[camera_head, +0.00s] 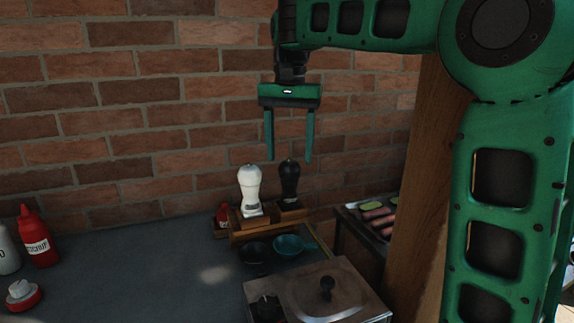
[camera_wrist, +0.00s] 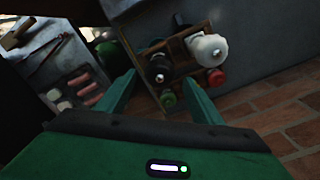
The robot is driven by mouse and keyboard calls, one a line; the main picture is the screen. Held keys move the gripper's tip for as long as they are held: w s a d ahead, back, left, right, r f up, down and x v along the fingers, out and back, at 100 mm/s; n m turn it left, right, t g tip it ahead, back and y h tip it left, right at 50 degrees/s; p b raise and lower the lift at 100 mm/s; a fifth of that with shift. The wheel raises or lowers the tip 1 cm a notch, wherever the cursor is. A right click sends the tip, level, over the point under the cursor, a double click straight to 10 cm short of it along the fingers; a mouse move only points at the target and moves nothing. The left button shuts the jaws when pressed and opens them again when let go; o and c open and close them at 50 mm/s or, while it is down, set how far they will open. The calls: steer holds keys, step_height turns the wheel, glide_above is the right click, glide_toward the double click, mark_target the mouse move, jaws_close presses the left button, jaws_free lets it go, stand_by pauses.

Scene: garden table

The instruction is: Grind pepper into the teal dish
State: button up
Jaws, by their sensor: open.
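A white mill (camera_head: 250,187) and a black mill (camera_head: 289,182) stand upright side by side in a wooden rack (camera_head: 262,230) near the brick wall. The wrist view shows the black mill (camera_wrist: 157,68) and the white mill (camera_wrist: 207,48) from above. The teal dish (camera_head: 288,246) sits at the front of the rack, right of a dark dish (camera_head: 252,252); I cannot see what is in it. My gripper (camera_head: 289,160) is open and empty, pointing down above the mills. In the wrist view its fingers (camera_wrist: 160,98) spread either side of the black mill's line, apart from it.
A lidded metal box (camera_head: 325,293) stands in front of the dishes. A grill with food (camera_head: 375,217) and a wooden post (camera_head: 412,200) are at the right. Red ketchup bottle (camera_head: 37,238) and a small red-based container (camera_head: 23,294) stand at the left. The table's middle left is clear.

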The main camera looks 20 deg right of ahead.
mark_target(289, 162)
steer(key=shift+f, duration=1.75)
steer(key=c, duration=1.1)
